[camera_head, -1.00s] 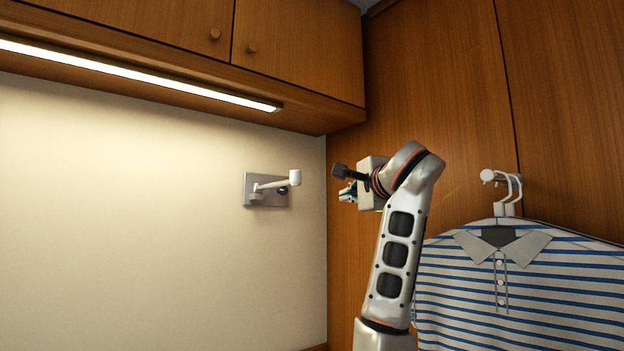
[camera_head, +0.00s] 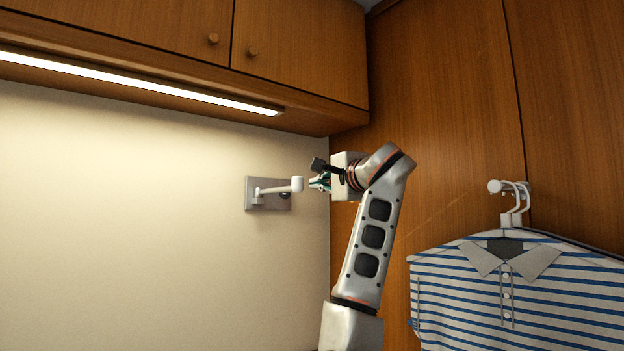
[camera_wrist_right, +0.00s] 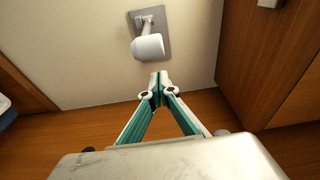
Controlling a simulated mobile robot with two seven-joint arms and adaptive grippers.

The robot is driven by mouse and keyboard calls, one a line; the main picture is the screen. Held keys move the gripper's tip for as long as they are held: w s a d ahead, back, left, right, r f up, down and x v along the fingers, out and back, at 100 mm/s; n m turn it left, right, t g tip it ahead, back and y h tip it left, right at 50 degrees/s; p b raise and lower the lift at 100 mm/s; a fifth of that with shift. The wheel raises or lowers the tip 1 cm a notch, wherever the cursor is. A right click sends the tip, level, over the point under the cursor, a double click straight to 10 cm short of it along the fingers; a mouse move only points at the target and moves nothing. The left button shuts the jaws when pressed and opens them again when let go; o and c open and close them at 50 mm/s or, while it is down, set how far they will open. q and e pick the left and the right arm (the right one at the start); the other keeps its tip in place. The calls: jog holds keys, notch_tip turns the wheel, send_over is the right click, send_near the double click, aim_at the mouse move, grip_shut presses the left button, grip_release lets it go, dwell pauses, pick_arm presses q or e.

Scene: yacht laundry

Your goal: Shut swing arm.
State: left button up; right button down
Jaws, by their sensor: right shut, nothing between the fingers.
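The swing arm (camera_head: 276,189) is a white bar with a thick rounded end knob, sticking out from a grey metal wall plate (camera_head: 252,201). In the right wrist view the knob of the swing arm (camera_wrist_right: 148,46) shows ahead of my fingertips, with the plate (camera_wrist_right: 160,19) behind it. My right gripper (camera_head: 314,184) is shut and empty, just right of the knob in the head view. A small gap seems to lie between them. In the right wrist view the tips of my right gripper (camera_wrist_right: 158,84) meet below the knob. My left gripper is not in view.
Wooden cabinets (camera_head: 300,55) with a lit strip (camera_head: 140,82) hang above. A wooden panel (camera_head: 445,130) stands on the right. A striped shirt (camera_head: 515,290) hangs from a white hook (camera_head: 496,187) there. The pale wall (camera_head: 130,230) left of the plate is clear.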

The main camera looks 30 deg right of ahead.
jog(key=shift+s+a, duration=0.2)
jog(key=shift+a, duration=0.4)
jog(key=shift+s+a, duration=0.15)
jog(key=shift+a, duration=0.45)
jog(key=shift+a+f, duration=0.1)
jog(key=shift+a, duration=0.1)
